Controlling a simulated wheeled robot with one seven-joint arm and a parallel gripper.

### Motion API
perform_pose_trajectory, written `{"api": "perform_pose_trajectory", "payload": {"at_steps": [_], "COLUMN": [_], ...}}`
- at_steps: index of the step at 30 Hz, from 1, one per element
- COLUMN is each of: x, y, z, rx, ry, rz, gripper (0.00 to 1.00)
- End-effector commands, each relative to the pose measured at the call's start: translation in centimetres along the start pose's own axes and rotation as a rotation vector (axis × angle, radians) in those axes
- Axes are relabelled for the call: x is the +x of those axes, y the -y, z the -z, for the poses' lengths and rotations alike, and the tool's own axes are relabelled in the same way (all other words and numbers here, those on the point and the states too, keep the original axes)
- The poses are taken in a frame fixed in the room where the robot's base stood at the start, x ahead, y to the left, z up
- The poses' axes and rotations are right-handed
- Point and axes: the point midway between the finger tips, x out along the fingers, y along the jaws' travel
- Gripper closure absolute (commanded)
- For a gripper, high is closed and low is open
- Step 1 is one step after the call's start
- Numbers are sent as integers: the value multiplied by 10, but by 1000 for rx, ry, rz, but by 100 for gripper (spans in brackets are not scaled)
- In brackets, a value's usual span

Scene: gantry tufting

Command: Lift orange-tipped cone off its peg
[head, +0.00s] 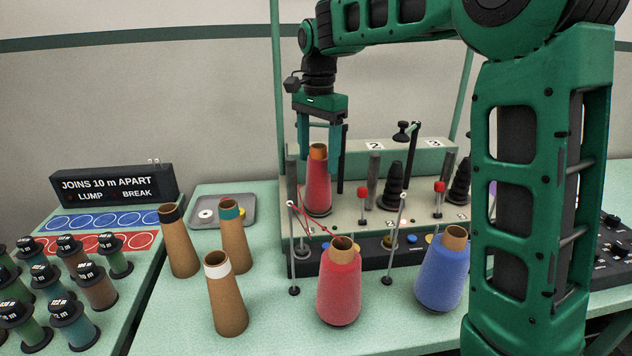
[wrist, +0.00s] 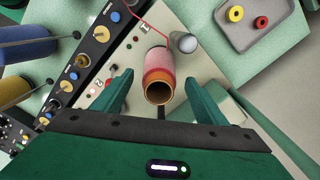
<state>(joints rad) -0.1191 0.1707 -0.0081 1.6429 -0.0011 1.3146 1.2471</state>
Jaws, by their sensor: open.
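The orange-tipped cone (head: 318,185) is wound with red yarn and stands upright at the left position of the creel stand (head: 350,209). Its peg is hidden inside it. In the wrist view the cone (wrist: 158,75) shows its open orange top between the fingers. My gripper (head: 319,150) points down over the cone, with a green finger on each side of its tip. In the wrist view my gripper (wrist: 160,90) is open, with a gap between each finger and the cone.
A red yarn cone (head: 339,288) and a blue one (head: 441,275) stand in front, near thin metal posts. Bare brown cones (head: 227,300) stand at left. A grey tray (head: 222,212) lies behind them. A dark post (head: 375,180) stands right of the cone.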

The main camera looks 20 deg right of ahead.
Motion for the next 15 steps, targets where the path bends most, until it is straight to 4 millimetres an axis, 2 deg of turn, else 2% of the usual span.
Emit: {"api": "perform_pose_trajectory", "payload": {"at_steps": [6,8,13,15], "x": [1,1,1,1], "y": [0,0,0,0], "z": [0,0,0,0], "rx": [0,0,0,0], "ry": [0,0,0,0], "rz": [0,0,-1,-1], "gripper": [34,46,86,87]}}
